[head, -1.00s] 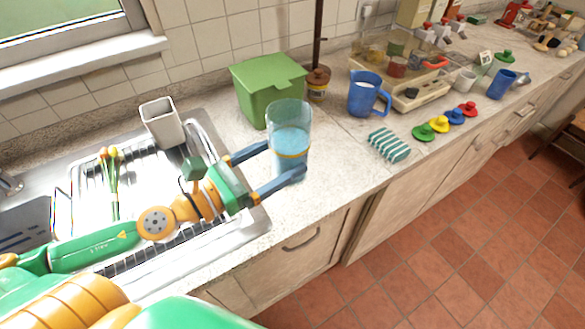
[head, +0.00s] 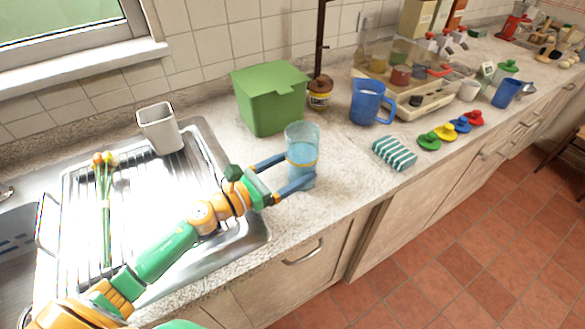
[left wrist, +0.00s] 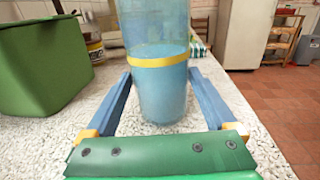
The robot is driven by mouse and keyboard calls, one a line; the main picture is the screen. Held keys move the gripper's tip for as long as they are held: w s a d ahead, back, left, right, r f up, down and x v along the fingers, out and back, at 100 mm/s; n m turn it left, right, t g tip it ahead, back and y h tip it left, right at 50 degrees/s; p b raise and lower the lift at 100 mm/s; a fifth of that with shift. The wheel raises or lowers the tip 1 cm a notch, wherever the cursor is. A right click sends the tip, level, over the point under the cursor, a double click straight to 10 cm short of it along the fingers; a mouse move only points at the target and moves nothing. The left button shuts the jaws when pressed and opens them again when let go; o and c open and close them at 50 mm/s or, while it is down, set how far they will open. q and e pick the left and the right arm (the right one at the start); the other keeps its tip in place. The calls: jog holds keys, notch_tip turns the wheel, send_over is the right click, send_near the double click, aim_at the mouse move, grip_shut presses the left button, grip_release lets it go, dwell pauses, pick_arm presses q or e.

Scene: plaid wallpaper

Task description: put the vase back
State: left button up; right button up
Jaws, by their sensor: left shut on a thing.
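The vase (head: 302,158) is a clear glass cylinder with blue liquid or a blue lower part and a yellow band. It is upright at the counter, right of the steel drainer, and fills the middle of the left wrist view (left wrist: 163,95). My left gripper (head: 300,172) is shut on the vase, one finger along each side of its lower part. Its base looks at or very near the counter; I cannot tell if it touches. My right gripper is not in view. Flowers (head: 104,200) with long green stems lie on the drainer.
A green lidded bin (head: 268,103) stands behind the vase, with a jar (head: 320,95) beside it. A blue jug (head: 368,103) and a striped cloth (head: 394,153) are to the right. A grey-white container (head: 160,130) stands on the drainer (head: 200,205). Counter (head: 345,165) right of the vase is clear.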

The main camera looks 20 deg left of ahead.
pick_arm(q)
jog(key=shift+f, duration=0.1)
jog(key=o, duration=1.4)
jog(key=shift+s+r, duration=0.1)
jog(key=shift+r, duration=0.1)
jog(key=shift+s+a+f, duration=0.15)
jog(key=shift+s, duration=0.05)
jog(key=b+v, duration=0.4)
jog(key=v, duration=0.6)
jog(key=shift+s+a, duration=0.1)
jog(key=shift+s, duration=0.1)
jog(key=shift+s+a, duration=0.25)
jog(key=shift+s, duration=0.2)
